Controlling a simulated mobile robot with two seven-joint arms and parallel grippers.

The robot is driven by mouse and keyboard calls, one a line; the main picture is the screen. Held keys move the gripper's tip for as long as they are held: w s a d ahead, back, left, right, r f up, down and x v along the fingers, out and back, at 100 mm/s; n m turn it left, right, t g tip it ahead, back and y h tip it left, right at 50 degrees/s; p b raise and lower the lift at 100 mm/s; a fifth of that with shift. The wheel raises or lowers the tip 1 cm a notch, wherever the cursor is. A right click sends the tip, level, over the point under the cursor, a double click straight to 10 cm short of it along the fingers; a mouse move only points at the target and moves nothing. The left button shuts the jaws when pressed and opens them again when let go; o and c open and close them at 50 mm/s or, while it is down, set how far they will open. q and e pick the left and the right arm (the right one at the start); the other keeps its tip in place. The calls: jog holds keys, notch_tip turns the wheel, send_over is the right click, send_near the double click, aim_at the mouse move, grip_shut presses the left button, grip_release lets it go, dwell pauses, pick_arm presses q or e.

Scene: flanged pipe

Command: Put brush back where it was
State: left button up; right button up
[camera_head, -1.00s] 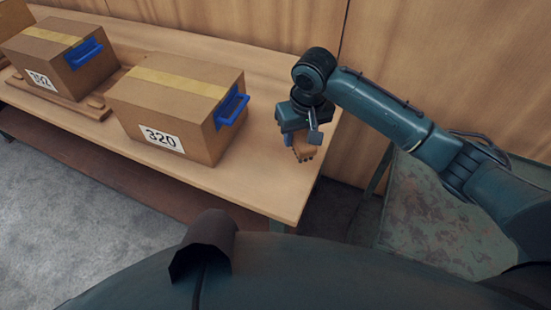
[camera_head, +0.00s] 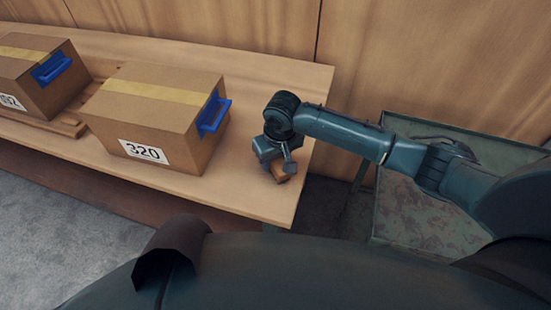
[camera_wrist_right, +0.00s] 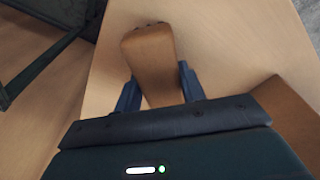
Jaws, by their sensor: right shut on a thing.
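The brush is a brown wooden block (camera_head: 284,172) at the right end of the wooden table (camera_head: 240,190). My right gripper (camera_head: 279,163) is shut on it, above the tabletop. In the right wrist view the brush (camera_wrist_right: 150,55) points away between the two fingers of the gripper (camera_wrist_right: 160,88), with small dark tufts at its far end. I cannot tell whether the brush touches the table. My left gripper is not in view.
A cardboard box marked 320 (camera_head: 155,120) with a blue handle (camera_head: 213,114) stands left of my right gripper. Another box (camera_head: 35,72) stands farther left. A worn green surface (camera_head: 415,210) lies right of the table. Tabletop between the 320 box and the gripper is clear.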

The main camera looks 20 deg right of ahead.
aim_at(279, 163)
jog(key=shift+f, duration=0.15)
jog(key=shift+f, duration=0.15)
jog(key=o, duration=1)
jog(key=r, duration=0.4)
jog(key=s+r, duration=0.1)
jog(key=r, duration=0.7)
jog(key=shift+s+d+r+p, duration=0.1)
jog(key=shift+s+d+p, duration=0.05)
jog(key=shift+s+p, duration=0.2)
